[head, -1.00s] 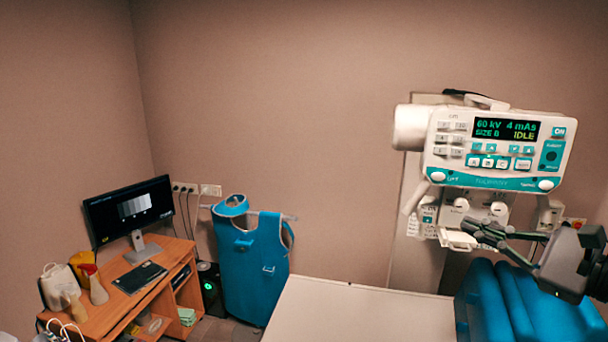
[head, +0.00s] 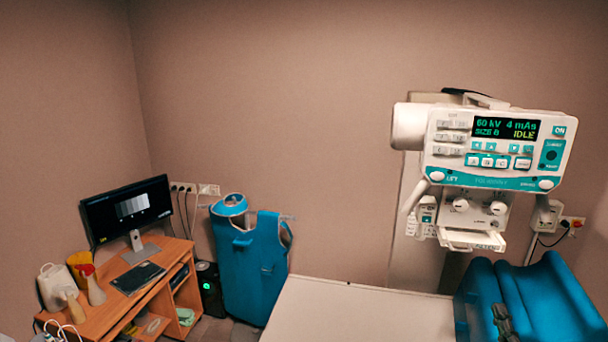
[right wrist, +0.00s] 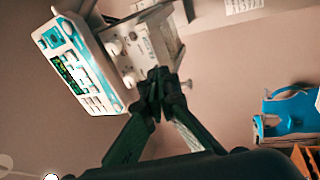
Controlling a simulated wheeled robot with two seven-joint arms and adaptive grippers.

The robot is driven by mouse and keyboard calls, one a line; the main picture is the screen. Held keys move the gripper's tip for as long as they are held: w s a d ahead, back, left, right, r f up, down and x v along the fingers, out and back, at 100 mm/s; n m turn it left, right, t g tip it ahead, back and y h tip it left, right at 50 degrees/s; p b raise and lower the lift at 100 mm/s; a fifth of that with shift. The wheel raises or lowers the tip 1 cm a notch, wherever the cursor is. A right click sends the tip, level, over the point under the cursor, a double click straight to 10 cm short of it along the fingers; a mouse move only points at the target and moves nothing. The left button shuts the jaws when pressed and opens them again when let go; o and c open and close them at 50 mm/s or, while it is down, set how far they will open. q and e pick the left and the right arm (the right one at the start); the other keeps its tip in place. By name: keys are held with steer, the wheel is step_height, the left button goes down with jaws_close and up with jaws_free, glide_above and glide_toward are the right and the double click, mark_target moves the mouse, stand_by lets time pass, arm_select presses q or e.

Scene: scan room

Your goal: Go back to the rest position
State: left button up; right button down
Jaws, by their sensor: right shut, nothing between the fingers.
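My right gripper (head: 503,318) shows at the bottom right of the head view, in front of the blue cushion (head: 558,290). Only its finger end is in the picture. In the right wrist view the fingers (right wrist: 160,80) come together at the tips, shut with nothing between them. The white and teal X-ray unit (head: 497,150) hangs above it, apart from the gripper, its screen reading IDLE. The unit also shows tilted beyond the fingertips in the right wrist view (right wrist: 80,62). My left gripper is out of view.
A white table (head: 355,312) fills the bottom middle. A white tray (head: 472,240) sticks out below the unit. A blue apron (head: 252,262) hangs by the wall. A wooden desk (head: 120,310) with a monitor (head: 128,210) stands at the left. The space above the table is clear.

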steer(key=s+d+f+m+g+h, duration=0.1)
steer(key=s+f+m+g, duration=0.25)
steer(key=f, duration=0.65)
steer(key=s+f+m+g, duration=0.3)
steer(key=f+m, duration=0.1)
steer(key=f, duration=0.5)
steer(key=s+d+f+m+g+h, duration=0.1)
steer(key=s+f+m+g, duration=0.25)
steer(key=f, duration=0.65)
steer(key=s+a+f+m+g+y, duration=0.2)
steer(key=s+a+f+g, duration=0.3)
steer(key=s+f, duration=0.45)
steer(key=s+a+f+m+g+y, duration=0.2)
steer(key=s+a+f+g, duration=0.1)
steer(key=s+a+f, duration=0.6)
step_height(320, 180, down, 34)
steer(key=s+g+y+b, duration=0.1)
steer(key=s+b, duration=0.1)
steer(key=b, duration=0.4)
steer(key=s+f+g+b, duration=0.1)
steer(key=s+f+b, duration=0.4)
steer(key=s+f, duration=1.5)
step_height(320, 180, down, 4)
steer(key=shift+s+a+f+n+g, duration=0.2)
steer(key=shift+n+g, duration=0.1)
steer(key=shift+n, duration=0.1)
